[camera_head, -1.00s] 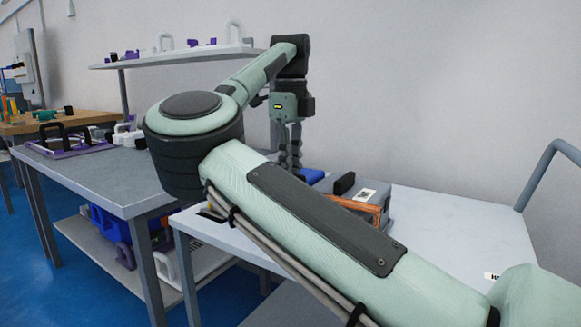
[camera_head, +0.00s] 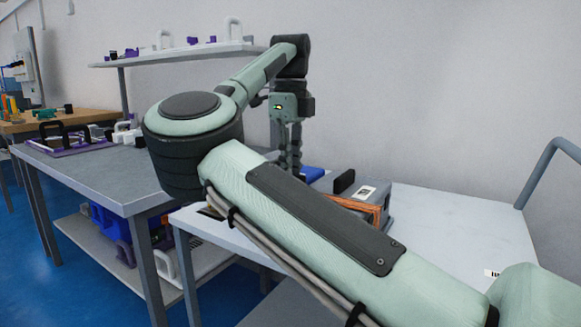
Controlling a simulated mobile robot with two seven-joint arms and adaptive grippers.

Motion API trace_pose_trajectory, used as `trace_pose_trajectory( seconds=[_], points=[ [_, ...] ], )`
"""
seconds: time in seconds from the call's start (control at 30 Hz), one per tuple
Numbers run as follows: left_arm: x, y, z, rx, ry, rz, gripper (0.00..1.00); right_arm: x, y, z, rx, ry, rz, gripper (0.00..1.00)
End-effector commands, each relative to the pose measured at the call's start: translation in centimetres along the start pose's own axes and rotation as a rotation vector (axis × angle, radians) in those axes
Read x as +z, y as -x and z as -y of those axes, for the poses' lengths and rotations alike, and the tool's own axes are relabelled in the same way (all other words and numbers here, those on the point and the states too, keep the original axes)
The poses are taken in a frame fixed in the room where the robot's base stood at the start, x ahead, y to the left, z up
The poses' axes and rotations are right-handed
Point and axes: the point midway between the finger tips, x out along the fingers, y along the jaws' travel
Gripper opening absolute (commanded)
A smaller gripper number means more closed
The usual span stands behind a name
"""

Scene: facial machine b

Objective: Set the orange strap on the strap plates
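My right arm comes in from the lower right and spans the middle of the view. Its gripper (camera_head: 290,160) points down over the back of the white table, near a blue piece (camera_head: 311,174). The fingertips are partly hidden behind my forearm, so their opening cannot be told. An orange-brown band-like piece (camera_head: 366,209) shows at the front of a grey box-like machine (camera_head: 387,204); I cannot tell whether it is the orange strap. No strap plates can be made out. My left gripper is not in view.
The white table (camera_head: 455,225) is clear at the right, with a grey rail (camera_head: 547,168) at its edge. A grey workbench (camera_head: 110,177) stands left with a purple-based, black-handled fixture (camera_head: 72,144). A wall shelf (camera_head: 170,57) holds white and purple parts.

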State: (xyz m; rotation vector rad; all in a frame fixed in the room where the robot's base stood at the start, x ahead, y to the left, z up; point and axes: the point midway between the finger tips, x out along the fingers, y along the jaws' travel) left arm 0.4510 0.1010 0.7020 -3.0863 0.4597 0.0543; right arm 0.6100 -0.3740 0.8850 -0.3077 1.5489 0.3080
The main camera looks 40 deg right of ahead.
Motion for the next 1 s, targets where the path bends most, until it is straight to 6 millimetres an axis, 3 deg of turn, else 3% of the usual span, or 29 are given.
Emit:
trace_pose_trajectory(
  seconds=[0.13,0.17,0.33,0.7,0.87,1.0],
  points=[
    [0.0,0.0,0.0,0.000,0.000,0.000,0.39,0.0,0.0,0.0,0.000,0.000,0.000,0.00],
    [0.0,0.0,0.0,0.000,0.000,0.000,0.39,0.0,0.0,0.0,0.000,0.000,0.000,0.19],
    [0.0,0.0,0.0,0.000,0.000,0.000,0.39,0.0,-0.1,0.0,0.000,0.000,0.000,0.39],
    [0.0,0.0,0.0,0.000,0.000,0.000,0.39,0.0,0.5,0.0,0.000,0.000,0.001,0.39],
    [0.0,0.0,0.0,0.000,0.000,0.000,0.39,0.0,3.0,0.1,-0.002,0.000,0.003,0.39],
    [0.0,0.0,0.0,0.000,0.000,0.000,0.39,0.0,6.1,0.1,-0.001,0.001,0.003,0.39]
  ],
)
